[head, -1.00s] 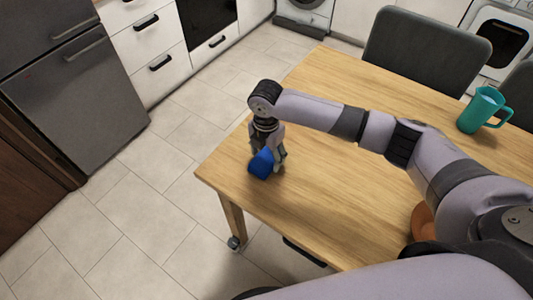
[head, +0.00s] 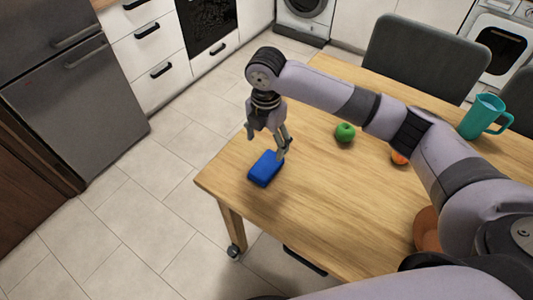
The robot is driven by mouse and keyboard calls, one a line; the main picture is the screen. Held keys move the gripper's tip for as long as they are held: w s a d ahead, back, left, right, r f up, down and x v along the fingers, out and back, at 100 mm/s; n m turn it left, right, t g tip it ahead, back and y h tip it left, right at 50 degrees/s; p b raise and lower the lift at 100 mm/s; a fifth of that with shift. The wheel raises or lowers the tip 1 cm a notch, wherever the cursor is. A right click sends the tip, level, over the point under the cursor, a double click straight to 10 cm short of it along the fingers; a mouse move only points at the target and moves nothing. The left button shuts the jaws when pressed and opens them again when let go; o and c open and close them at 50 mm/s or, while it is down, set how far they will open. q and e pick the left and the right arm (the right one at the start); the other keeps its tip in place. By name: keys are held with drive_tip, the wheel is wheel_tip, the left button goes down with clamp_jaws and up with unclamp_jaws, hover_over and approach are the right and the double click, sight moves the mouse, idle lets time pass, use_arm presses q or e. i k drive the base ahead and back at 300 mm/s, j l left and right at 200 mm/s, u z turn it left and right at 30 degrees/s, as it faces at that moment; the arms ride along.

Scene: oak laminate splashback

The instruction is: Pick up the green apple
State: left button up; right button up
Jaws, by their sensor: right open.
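My right gripper (head: 265,148) is open and empty near the table's left edge. It hangs above a blue block-like object (head: 264,169) that lies on the table; one fingertip overlaps the block's upper right edge in the picture, and I cannot tell whether they touch. The apple is to the right of the gripper, clear of its fingers. My left gripper is not in view.
A teal jug (head: 483,116) stands at the right. Grey chairs (head: 420,55) line the far side. The table's front middle is clear.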

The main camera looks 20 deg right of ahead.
sight(345, 132)
drive_tip(key=z, duration=2.4)
drive_tip(key=u, duration=1.15)
drive_tip(key=i+j+u, duration=0.35)
drive_tip(key=i+j, duration=0.15)
drive_tip(key=j, duration=0.15)
